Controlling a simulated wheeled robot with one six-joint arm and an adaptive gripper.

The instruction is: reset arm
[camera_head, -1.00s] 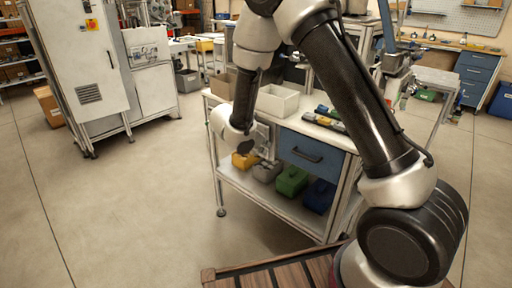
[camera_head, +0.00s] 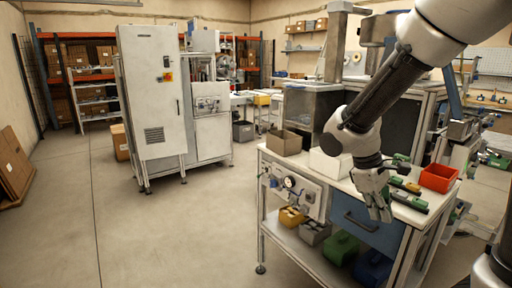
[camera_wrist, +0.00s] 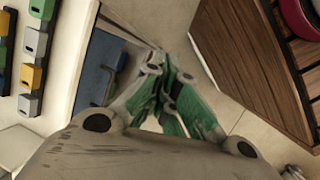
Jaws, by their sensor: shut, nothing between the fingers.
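My gripper (camera_head: 378,205) hangs pointing down in front of the cart's blue drawer (camera_head: 368,226), near the front edge of the cart top. In the wrist view my gripper (camera_wrist: 172,88) shows its grey fingers with green inner parts drawn together, with nothing between them. The drawer front (camera_wrist: 100,68) shows just left of the fingers in the wrist view. A pink-red rounded thing (camera_wrist: 297,17) on a brown slatted wooden surface (camera_wrist: 262,70) is cut off at the wrist view's top right; I cannot tell if it is a reel.
The cart top holds a grey-brown box (camera_head: 284,143), a white box (camera_head: 329,163), a red bin (camera_head: 438,178) and green tools. Its lower shelf holds yellow, grey, green and blue boxes. A white cabinet (camera_head: 153,100) stands behind left. The floor (camera_head: 165,235) at left is open.

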